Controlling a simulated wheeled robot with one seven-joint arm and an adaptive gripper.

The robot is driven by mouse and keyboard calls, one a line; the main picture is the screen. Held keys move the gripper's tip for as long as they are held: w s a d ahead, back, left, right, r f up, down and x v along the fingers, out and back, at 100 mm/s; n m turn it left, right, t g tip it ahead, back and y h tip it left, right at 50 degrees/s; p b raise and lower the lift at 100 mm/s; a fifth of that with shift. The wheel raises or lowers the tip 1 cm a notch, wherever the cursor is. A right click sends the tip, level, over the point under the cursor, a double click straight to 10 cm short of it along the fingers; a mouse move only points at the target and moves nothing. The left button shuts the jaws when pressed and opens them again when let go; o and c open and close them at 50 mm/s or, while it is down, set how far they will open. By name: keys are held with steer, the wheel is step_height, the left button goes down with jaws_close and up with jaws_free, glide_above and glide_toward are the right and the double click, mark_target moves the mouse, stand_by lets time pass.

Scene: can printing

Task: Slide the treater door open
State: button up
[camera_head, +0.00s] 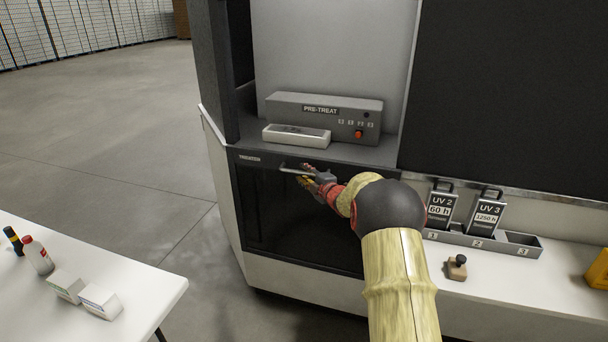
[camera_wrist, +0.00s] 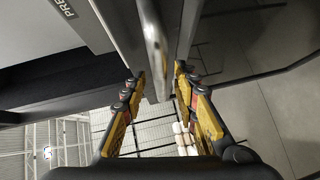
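The treater door (camera_head: 285,225) is a dark panel in the cabinet front, below a ledge with a "TREATER" label. It looks shut. Its metal bar handle (camera_head: 292,170) sits near the top of the door, and the handle also shows in the wrist view (camera_wrist: 153,45). My gripper (camera_head: 307,177) is at the right part of the handle. In the wrist view my gripper (camera_wrist: 163,88) has its yellow fingers apart, one on each side of the bar, with gaps showing. The gripper and arm hide part of the door's upper right.
A grey "PRE-TREAT" unit (camera_head: 322,112) with a pale tray (camera_head: 296,135) stands on the ledge above. To the right are UV cartridges (camera_head: 486,212) in a rack and a stamp (camera_head: 457,267). A white table (camera_head: 150,285) with bottles and boxes stands at lower left. Floor between is clear.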

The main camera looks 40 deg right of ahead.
steer(key=s+a+r, duration=0.1)
steer(key=s, duration=1)
steer(key=shift+a+r, duration=0.15)
steer(key=shift+r, duration=0.1)
